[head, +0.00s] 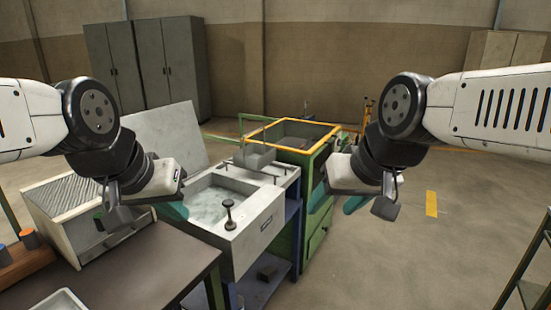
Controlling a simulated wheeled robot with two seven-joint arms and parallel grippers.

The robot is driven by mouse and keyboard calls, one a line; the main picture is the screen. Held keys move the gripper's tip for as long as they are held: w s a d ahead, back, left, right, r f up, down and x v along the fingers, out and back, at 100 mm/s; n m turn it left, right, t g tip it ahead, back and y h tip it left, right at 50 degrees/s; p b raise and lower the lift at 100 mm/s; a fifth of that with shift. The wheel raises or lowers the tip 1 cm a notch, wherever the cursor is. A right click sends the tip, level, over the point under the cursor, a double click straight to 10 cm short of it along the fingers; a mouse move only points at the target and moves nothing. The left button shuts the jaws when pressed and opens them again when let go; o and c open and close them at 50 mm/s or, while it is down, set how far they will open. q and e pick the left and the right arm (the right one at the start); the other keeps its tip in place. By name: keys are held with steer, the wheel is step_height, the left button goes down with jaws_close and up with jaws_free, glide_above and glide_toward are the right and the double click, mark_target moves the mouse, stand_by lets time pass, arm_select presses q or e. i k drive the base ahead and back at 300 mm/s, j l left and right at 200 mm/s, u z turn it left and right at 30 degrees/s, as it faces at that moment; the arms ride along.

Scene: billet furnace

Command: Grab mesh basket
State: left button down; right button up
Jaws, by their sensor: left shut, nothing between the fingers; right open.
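I cannot pick out a mesh basket for certain in the head view. A grey basin (262,228) with pale, cloudy contents stands at the centre. A dark upright knob (229,210) shows at its front, and a grey block (254,156) sits at its back. My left gripper (172,212) is shut and empty, left of the basin and above the dark table. My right gripper (337,201) is open and empty, to the right of the basin, in front of the green cabinet. The gripper bodies partly hide their fingers.
A green cabinet with a yellow rim (322,146) stands behind the basin. A box with a ribbed top (62,196) and a tray (62,300) are on the dark table (150,268) at left. Grey lockers (165,62) line the back wall. Floor at right is mostly clear.

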mark_target(254, 157)
steer(key=i+l+u, duration=0.1)
steer(key=u, duration=0.5)
steer(key=i+l+u, duration=0.3)
steer(key=l, duration=0.25)
steer(key=i+l+u, duration=0.15)
steer(key=l, duration=0.2)
steer(key=i+l+u, duration=0.15)
steer(key=i+l, duration=0.15)
steer(key=l, duration=0.2)
steer(key=i+l, duration=0.15)
steer(key=l, duration=0.2)
steer(key=i+l, duration=0.1)
steer(key=l, duration=0.25)
